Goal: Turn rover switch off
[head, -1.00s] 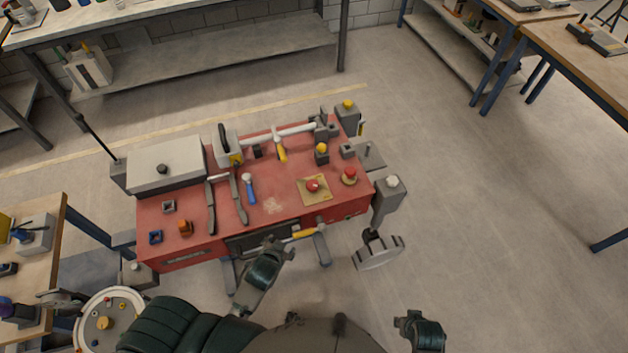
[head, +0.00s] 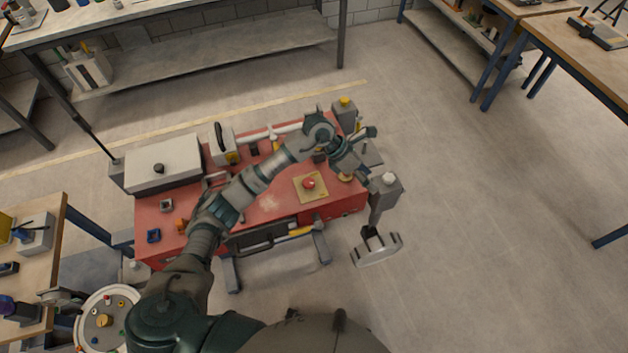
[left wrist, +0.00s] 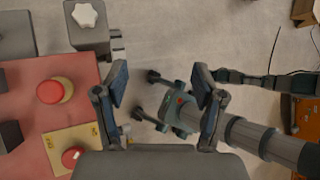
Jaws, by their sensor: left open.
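The red rover (head: 280,208) stands on the floor in the middle of the head view. A red button (head: 309,184) on a yellow plate sits on its top; it also shows in the left wrist view (left wrist: 72,157). Another red round-topped button (left wrist: 52,91) sits beside it and is mostly hidden by my gripper in the head view. I cannot tell which is the switch. My left gripper (head: 371,149) is open and empty above the rover's right end. In the wrist view both buttons lie left of its fingers.
The floor to the right is clear.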

